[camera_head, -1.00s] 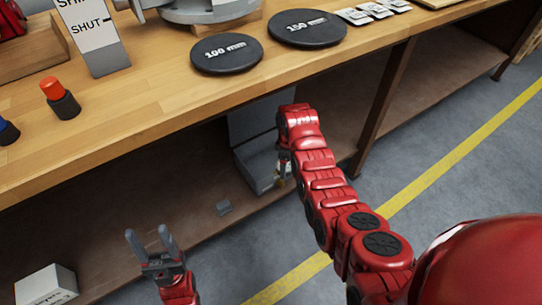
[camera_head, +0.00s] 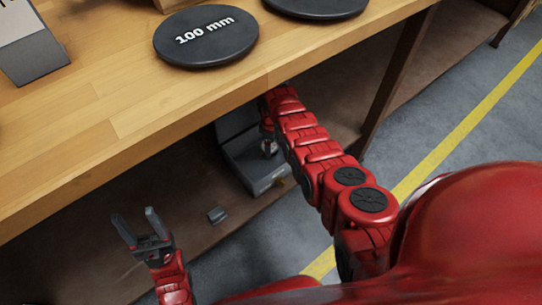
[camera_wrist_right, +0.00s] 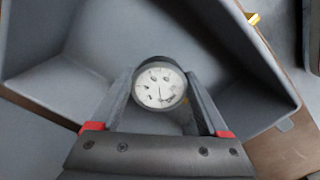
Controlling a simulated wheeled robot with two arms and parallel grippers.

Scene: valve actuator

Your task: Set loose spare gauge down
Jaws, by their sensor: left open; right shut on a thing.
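The gauge (camera_wrist_right: 159,86), a round white dial in a dark case, is between the fingers of my right gripper (camera_wrist_right: 160,100) in the right wrist view. That gripper is shut on it. The gauge is over the inside of a grey open case (camera_wrist_right: 60,75); I cannot tell whether it touches the floor of the case. In the head view the case (camera_head: 262,182) stands on the lower shelf with its lid up, and my right arm reaches down to it under the bench top. My left gripper (camera_head: 137,226) is open and empty, left of the case.
The wooden bench top (camera_head: 110,110) overhangs the shelf and holds a black 100 mm disc (camera_head: 207,38) and another black disc (camera_head: 315,3). A bench leg (camera_head: 395,75) stands to the right.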

